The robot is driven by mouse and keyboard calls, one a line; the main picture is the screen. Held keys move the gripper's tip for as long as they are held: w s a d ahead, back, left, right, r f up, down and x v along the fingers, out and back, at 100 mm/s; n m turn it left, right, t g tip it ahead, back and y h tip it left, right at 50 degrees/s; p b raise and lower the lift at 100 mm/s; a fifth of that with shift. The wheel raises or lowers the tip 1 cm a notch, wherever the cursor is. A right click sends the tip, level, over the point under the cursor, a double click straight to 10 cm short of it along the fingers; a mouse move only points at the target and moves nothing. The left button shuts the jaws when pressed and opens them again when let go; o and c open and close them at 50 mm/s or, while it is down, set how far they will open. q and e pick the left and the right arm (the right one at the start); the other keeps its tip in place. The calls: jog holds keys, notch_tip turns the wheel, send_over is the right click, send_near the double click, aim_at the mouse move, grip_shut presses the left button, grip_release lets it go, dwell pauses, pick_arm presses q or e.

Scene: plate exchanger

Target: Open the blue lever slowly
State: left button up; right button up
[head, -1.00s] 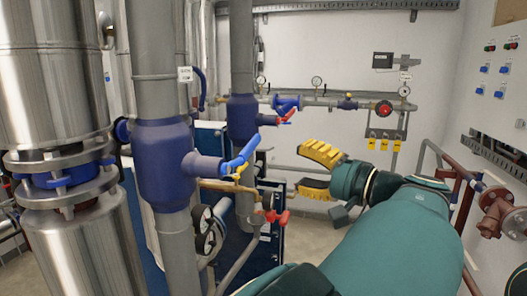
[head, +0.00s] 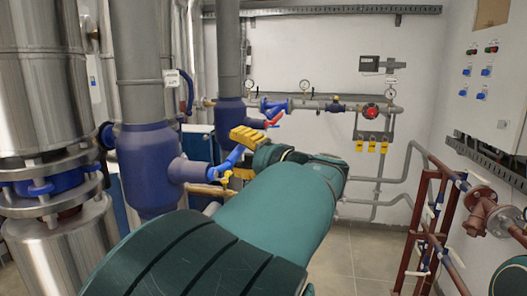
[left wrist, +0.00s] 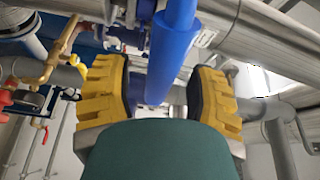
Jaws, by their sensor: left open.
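The blue lever (head: 226,163) sticks out to the right of the thick blue valve body (head: 150,170) on a grey vertical pipe. My left gripper (head: 240,155) has yellow fingers and is open at the lever, with one finger above and one below in the head view. In the left wrist view the lever (left wrist: 172,48) runs between the two open yellow fingers of the left gripper (left wrist: 165,92). It appears apart from both pads, a little closer to the left one. My teal arm hides part of what lies below the lever. My right gripper is not in view.
A smaller valve with a red lever (head: 274,119) stands behind, close past my upper finger. A brass pipe (head: 205,189) runs just below the blue lever. Steel piping (head: 40,90) stands at left, and brown pipework (head: 425,225) at right. Floor between is clear.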

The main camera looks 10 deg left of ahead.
pick_arm(q)
jog(key=shift+w+a, duration=0.1)
jog(key=shift+a, duration=0.05)
grip_shut()
